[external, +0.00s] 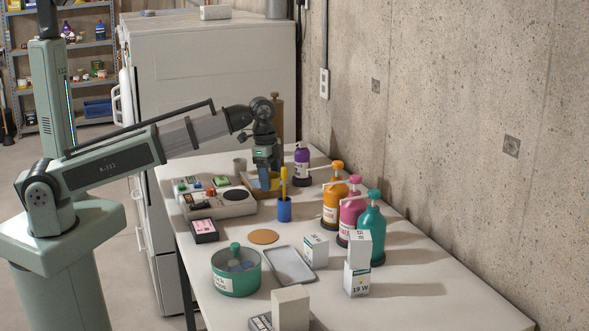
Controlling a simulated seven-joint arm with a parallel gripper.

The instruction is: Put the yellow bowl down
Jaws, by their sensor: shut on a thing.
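My gripper (265,182) points down over the far part of the table, behind the blue cup. It is shut on the yellow bowl (274,183), of which only a small yellow part shows beside the fingers. A yellow-brown tray (249,180) lies around and under that spot. I cannot tell whether the bowl touches the tray or hangs just above it.
A blue cup (284,211) with a yellow-handled tool stands close in front. A control box (220,203) lies to the left, a purple bottle (302,166) to the right. Several pump bottles (334,206) line the wall side. A green pot (236,275) and metal tray (290,266) stand nearer.

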